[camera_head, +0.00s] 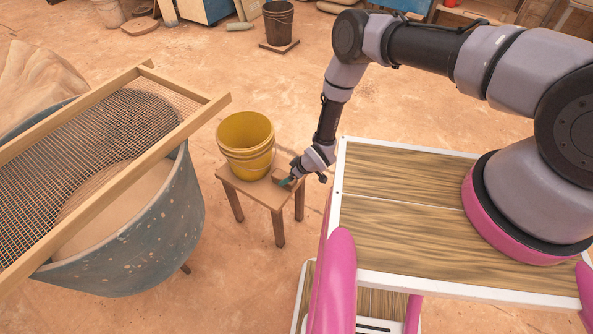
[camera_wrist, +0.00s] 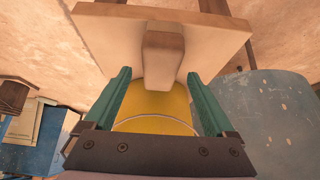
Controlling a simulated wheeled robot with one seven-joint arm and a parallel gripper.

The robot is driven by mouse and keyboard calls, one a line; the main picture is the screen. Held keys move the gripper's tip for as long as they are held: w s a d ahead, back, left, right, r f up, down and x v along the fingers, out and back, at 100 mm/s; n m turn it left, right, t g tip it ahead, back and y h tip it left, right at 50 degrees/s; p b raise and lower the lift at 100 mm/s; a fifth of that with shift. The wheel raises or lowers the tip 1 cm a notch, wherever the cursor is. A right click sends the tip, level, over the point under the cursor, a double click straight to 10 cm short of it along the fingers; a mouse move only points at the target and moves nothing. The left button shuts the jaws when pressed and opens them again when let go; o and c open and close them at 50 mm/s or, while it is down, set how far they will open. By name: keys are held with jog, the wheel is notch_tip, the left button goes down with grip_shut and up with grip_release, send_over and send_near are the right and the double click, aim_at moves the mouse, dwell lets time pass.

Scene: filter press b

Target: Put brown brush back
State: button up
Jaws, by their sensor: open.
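The brown brush (camera_wrist: 163,55), a brown block-like shape, lies on the small wooden stool (camera_head: 243,187) beside the yellow bucket (camera_head: 245,145). In the head view only a bit of the brush (camera_head: 281,175) shows by my gripper (camera_head: 290,182), which is low over the stool's right side. In the wrist view my gripper (camera_wrist: 160,77) is open, with one teal finger on each side of the brush's near end. A gap shows between the brush and both fingers. The bucket (camera_wrist: 155,110) also shows between the fingers there.
A large blue-grey tub (camera_head: 150,225) stands left of the stool, with a wood-framed mesh screen (camera_head: 100,145) across its top. A dark bucket (camera_head: 278,22) stands farther back. The floor behind the stool is mostly clear.

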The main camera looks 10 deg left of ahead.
jog(key=v, duration=0.8)
jog(key=shift+r, duration=0.25)
jog(key=shift+s, duration=0.1)
